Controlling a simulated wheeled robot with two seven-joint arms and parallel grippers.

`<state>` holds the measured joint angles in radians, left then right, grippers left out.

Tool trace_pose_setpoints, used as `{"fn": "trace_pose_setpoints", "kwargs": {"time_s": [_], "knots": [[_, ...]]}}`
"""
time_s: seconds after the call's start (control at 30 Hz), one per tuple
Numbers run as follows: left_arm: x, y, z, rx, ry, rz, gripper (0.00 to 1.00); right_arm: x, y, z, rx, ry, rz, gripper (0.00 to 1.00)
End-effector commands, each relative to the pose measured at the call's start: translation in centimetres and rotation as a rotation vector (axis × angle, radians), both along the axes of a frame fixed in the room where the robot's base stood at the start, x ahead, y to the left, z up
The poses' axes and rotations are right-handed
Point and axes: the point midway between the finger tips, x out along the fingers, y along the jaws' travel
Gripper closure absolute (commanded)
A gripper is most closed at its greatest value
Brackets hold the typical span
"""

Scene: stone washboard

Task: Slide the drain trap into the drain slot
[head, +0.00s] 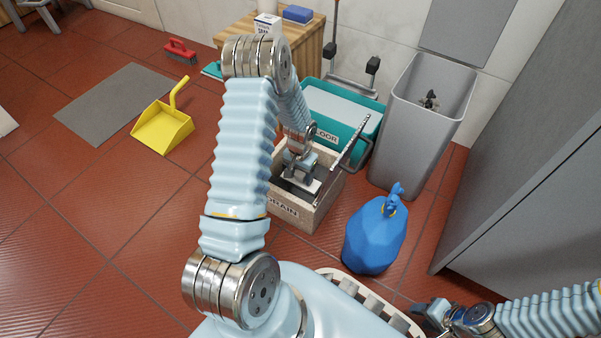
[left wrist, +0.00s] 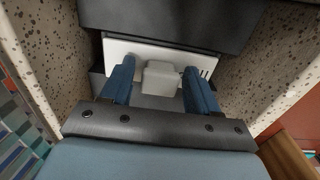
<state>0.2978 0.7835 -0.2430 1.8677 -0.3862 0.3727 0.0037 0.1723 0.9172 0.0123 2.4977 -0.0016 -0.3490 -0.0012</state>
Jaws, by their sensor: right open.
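The white drain trap (left wrist: 158,77) is a plate with a raised block in its middle and slots at its right end. It lies within the speckled stone washboard box (head: 325,205), marked DRAIN, and also shows in the head view (head: 312,186). My left gripper (head: 300,168) reaches down into the box; in the left wrist view its two blue fingers (left wrist: 158,80) stand either side of the block. Whether they press on it is unclear. A dark grey part (left wrist: 170,22) lies beyond the plate. The drain slot cannot be made out. My right gripper (head: 436,312) is open and empty at the lower right.
A blue tied bag (head: 374,238) stands right of the box, a grey bin (head: 420,125) behind it. A teal tub (head: 350,112) is close behind the box. A yellow dustpan (head: 163,126) and grey mat (head: 115,103) lie left. Red floor is clear at lower left.

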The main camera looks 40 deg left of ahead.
Motion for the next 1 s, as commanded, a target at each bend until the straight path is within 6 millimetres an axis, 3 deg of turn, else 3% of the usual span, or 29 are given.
{"fn": "trace_pose_setpoints", "kwargs": {"time_s": [0.1, 0.4, 0.47, 0.8, 1.0], "knots": [[0.0, 0.0, 0.0, 0.0, 0.0, 0.0, 0.26, 0.0, 0.0, 0.0, 0.0, 0.0, 0.0, 0.57], [0.0, 0.0, 0.1, 0.0, 0.0, 0.0, 0.26, 0.2, -0.1, 0.0, -0.003, -0.009, -0.006, 0.57], [0.0, 0.0, 0.9, 0.0, -0.002, 0.0, 0.26, 0.2, -0.1, 0.3, -0.002, -0.008, -0.005, 0.57], [0.0, 0.1, 8.9, 0.0, -0.003, 0.001, 0.26, 0.1, 0.0, 2.6, -0.001, -0.004, -0.003, 0.57], [0.0, 0.1, 12.5, 0.0, -0.001, 0.0, 0.26, 0.0, 0.0, 3.4, 0.0, -0.002, -0.001, 0.57]]}}
